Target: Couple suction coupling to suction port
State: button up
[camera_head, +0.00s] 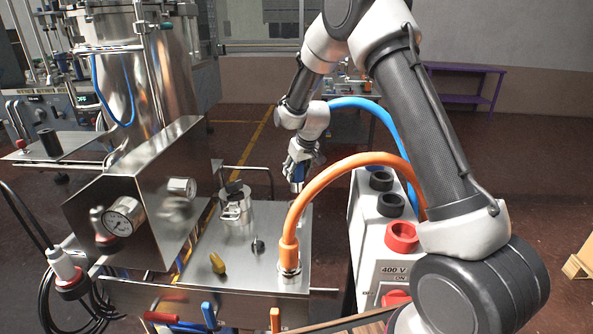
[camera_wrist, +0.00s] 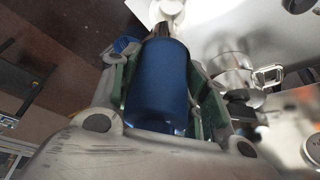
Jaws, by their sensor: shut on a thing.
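My gripper (camera_head: 300,160) is shut on a blue cylindrical coupling (camera_head: 298,174), above the far right part of the steel bench top. The coupling also shows in the wrist view (camera_wrist: 160,85), upright in that picture between green-lined fingers. Its metal tip points down in the head view. A pale round fitting (camera_wrist: 171,10) shows just beyond the tip in the wrist view; I cannot tell whether it is the suction port or whether they touch. A blue hose (camera_head: 357,103) arches from behind my wrist to the right.
An orange hose (camera_head: 345,163) stands on a fitting at the bench top's right side. A clamped steel lid (camera_head: 236,203) and a brass knob (camera_head: 217,263) are on the bench top (camera_head: 262,285). A white 400 V cabinet (camera_head: 375,240) stands to the right; a gauge box (camera_head: 145,190) stands left.

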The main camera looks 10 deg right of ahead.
jog(key=shift+f, duration=4.6)
jog(key=shift+f, duration=0.35)
jog(key=o, duration=1.4)
